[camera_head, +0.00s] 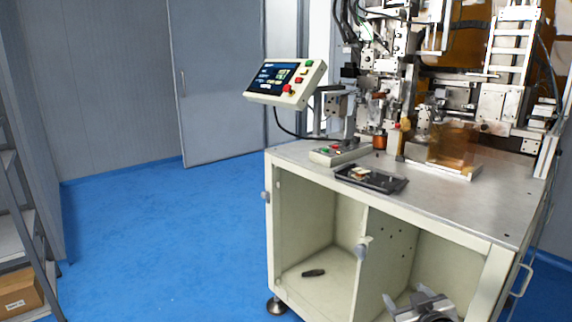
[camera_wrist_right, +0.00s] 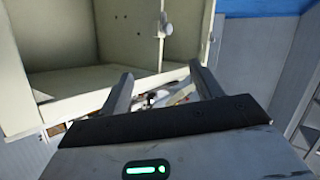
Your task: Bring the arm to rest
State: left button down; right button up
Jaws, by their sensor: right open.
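My right gripper (camera_head: 413,298) shows at the bottom edge of the head view, in front of the lower right part of the winder's cabinet. In the right wrist view its two fingers (camera_wrist_right: 160,88) stand well apart with nothing held between them. The open cabinet front lies beyond the fingers there. My left gripper is in neither view. The coil winder (camera_head: 390,90) stands on a metal-topped cabinet (camera_head: 480,205).
A control panel (camera_head: 287,82) sticks out at the winder's left. A black tray (camera_head: 371,179) and a button box (camera_head: 338,155) lie on the tabletop. A dark object (camera_head: 314,272) lies inside the cabinet. A cardboard box (camera_head: 19,296) sits on a shelf at left. Blue floor (camera_head: 160,235) is clear.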

jog(key=s+a+f+g+y, duration=0.1)
jog(key=s+a+f, duration=0.2)
jog(key=s, duration=0.6)
jog(key=s+a+f+g+y, duration=0.1)
jog(key=s+a+f, duration=0.2)
jog(key=s, duration=0.6)
jog(key=s+a+f+m+g+y, duration=0.1)
jog(key=s+a+f, duration=0.3)
jog(key=s, duration=0.6)
jog(key=shift+a+g, duration=0.4)
jog(key=shift+a, duration=0.75)
jog(key=shift+c, duration=0.4)
